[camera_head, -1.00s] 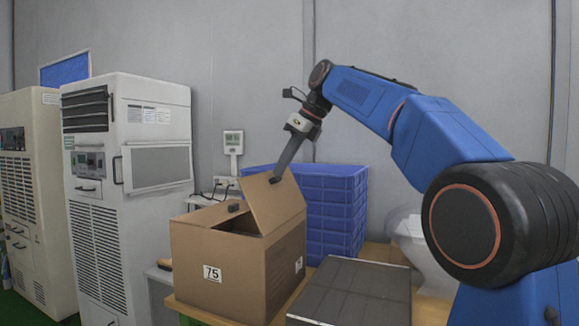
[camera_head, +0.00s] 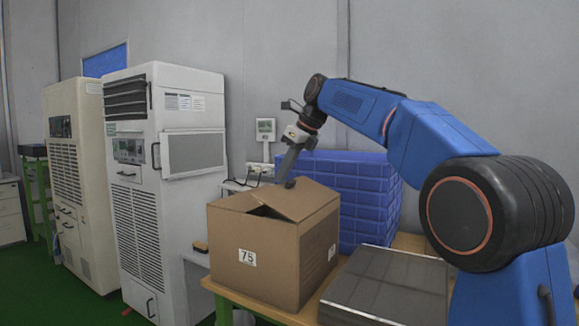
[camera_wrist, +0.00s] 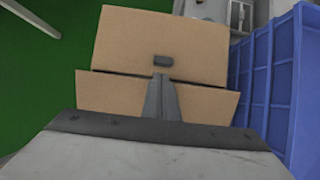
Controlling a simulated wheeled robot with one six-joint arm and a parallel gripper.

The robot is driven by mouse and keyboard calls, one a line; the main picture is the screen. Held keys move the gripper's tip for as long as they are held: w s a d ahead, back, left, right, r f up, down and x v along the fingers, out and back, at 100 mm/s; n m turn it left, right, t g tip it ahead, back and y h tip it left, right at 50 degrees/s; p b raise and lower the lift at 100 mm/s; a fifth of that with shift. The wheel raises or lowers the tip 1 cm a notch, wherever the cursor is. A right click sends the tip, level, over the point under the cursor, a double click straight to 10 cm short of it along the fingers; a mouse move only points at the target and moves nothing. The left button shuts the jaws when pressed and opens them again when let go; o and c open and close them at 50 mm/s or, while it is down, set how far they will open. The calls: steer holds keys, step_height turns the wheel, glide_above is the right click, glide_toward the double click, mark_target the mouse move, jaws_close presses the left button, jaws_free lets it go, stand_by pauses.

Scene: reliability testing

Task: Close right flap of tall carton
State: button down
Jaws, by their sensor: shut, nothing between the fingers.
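The tall carton (camera_head: 253,260) is a brown cardboard box labelled 75, standing on a wooden table. Its right flap (camera_head: 300,199) slopes at a shallow angle, its free edge raised above the opening. The left flap (camera_head: 234,203) lies about flat, with a dark gap between the two. In the wrist view, the left flap (camera_wrist: 165,25) with a dark tab fills the top, and the right flap (camera_wrist: 110,96) lies below it. My gripper (camera_head: 283,177) is shut and empty, its tip at the raised edge of the right flap; whether it touches is unclear. Its fingers also show in the wrist view (camera_wrist: 162,90).
A stack of blue crates (camera_head: 368,195) stands close behind and right of the carton. A flat grey box (camera_head: 385,285) lies on the table (camera_head: 222,291) to the right. A tall white cabinet (camera_head: 165,180) stands at the left.

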steer(key=shift+w+a+f+g+h, duration=0.15)
steer(key=shift+w+a+f+h, duration=0.1)
steer(key=shift+f, duration=0.25)
steer(key=shift+w+a+f+g+h, duration=0.15)
steer(key=shift+a+f+h, duration=0.1)
steer(key=shift+f, duration=0.2)
steer(key=shift+x, duration=0.8)
steer(key=shift+r, duration=0.15)
steer(key=shift+r, duration=0.65)
steer(key=shift+r, duration=0.1)
